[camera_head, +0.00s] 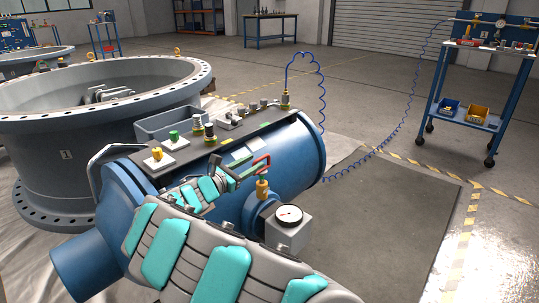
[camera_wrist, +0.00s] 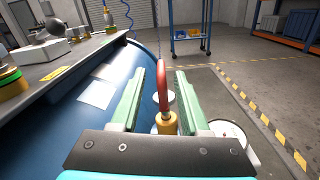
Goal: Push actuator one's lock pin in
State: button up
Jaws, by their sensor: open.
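The blue cylinder of an actuator (camera_head: 300,150) lies beside a large grey flanged valve (camera_head: 50,190) marked 1. A red ring handle (camera_wrist: 165,88) stands upright on a brass fitting (camera_wrist: 167,123) at the actuator's side; it looks like the lock pin. In the head view the ring is partly covered and the brass fitting (camera_head: 262,188) shows below it. My gripper (camera_wrist: 160,76) is open, with one green finger on each side of the ring and visible gaps. In the head view my gripper (camera_head: 243,171) reaches over the actuator's side. How deep the pin sits cannot be told.
A round gauge (camera_head: 289,215) on a grey block stands close by the brass fitting. A dark top plate (camera_head: 225,140) carries several knobs and fittings. A blue coiled hose (camera_head: 322,95) rises from the far end. A blue cart (camera_head: 470,110) stands right; floor between is open.

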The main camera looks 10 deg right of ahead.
aim_at(267, 155)
jog(key=x, duration=0.7)
jog(key=shift+w+d, duration=0.1)
jog(key=shift+d, duration=0.1)
jog(key=shift+c, duration=0.2)
grip_shut()
dwell(1.0)
